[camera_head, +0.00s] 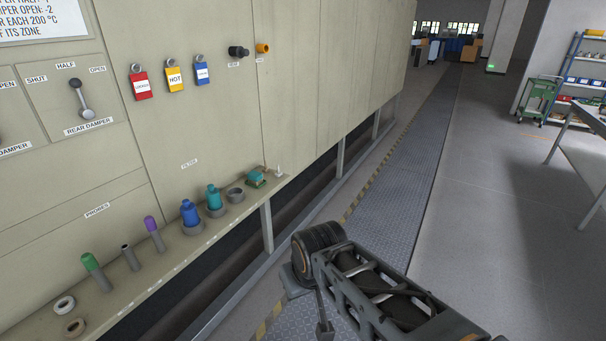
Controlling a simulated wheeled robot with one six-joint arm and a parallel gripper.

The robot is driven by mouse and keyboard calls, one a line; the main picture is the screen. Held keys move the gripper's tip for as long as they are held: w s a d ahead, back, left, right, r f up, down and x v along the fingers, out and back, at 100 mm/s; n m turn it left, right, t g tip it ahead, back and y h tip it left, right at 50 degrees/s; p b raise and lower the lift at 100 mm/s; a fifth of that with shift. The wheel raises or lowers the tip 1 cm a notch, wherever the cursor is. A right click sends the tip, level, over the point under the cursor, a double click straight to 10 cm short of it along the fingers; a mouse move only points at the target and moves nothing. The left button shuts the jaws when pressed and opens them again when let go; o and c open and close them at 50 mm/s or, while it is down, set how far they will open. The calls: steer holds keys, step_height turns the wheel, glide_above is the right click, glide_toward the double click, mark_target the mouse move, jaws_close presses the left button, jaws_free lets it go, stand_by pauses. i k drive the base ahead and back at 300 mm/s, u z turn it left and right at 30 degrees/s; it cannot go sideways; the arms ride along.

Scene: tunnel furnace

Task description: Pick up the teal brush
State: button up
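A small teal block-shaped thing (256,178), which looks like the teal brush, lies near the far end of the ledge on the furnace side. It has a lighter, brownish part at one side. My arm reaches in from the bottom right, apart from the ledge. A thin dark part at its end, likely my gripper (325,328), shows low in the picture at the bottom edge.
On the ledge (180,262) stand a grey cup (235,195), a teal bottle (213,198), a blue bottle (190,213), several probes and two rings. A small pale upright peg (278,171) is right of the brush. The walkway (415,160) is clear; a table (585,120) stands right.

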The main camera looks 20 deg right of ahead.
mark_target(255, 177)
steer(key=z, duration=0.2)
steer(key=i, duration=1.55)
steer(key=u, duration=0.5)
